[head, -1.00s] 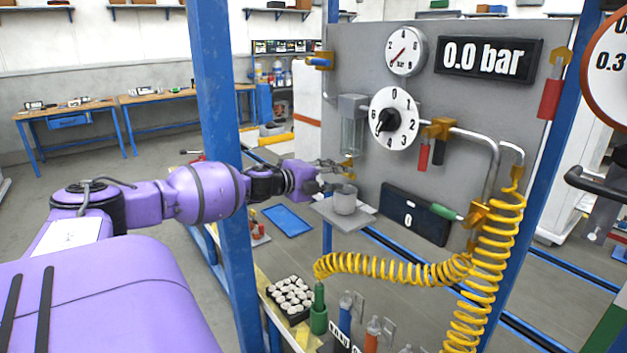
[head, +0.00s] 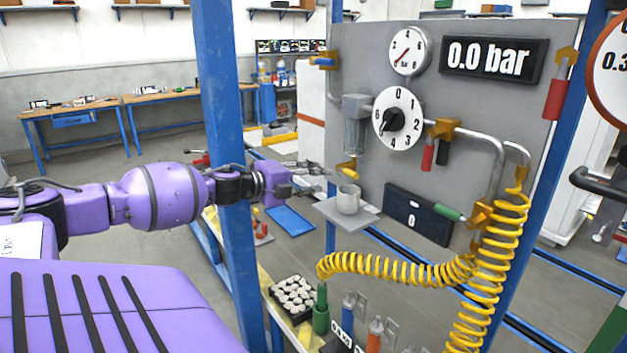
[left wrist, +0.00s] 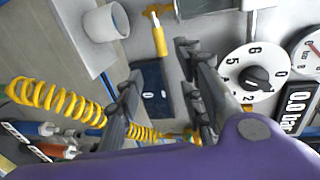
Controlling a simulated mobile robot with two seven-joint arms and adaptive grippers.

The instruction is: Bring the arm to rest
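My left arm comes in from the left in the head view. Its gripper (head: 318,179) is open and empty, in front of the grey panel (head: 465,110), to the left of and slightly above a grey cup (head: 347,202). The cup stands upright on a small grey shelf (head: 330,212), apart from the fingers. In the left wrist view the two dark fingers (left wrist: 160,95) are spread, with the dark display (left wrist: 152,85) seen between them. The cup (left wrist: 106,22) is at the top left there. My right gripper is in neither view.
A blue post (head: 222,90) stands close by my left forearm. The panel carries a dial (head: 397,118), a gauge (head: 408,51) and a yellow coiled hose (head: 395,266).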

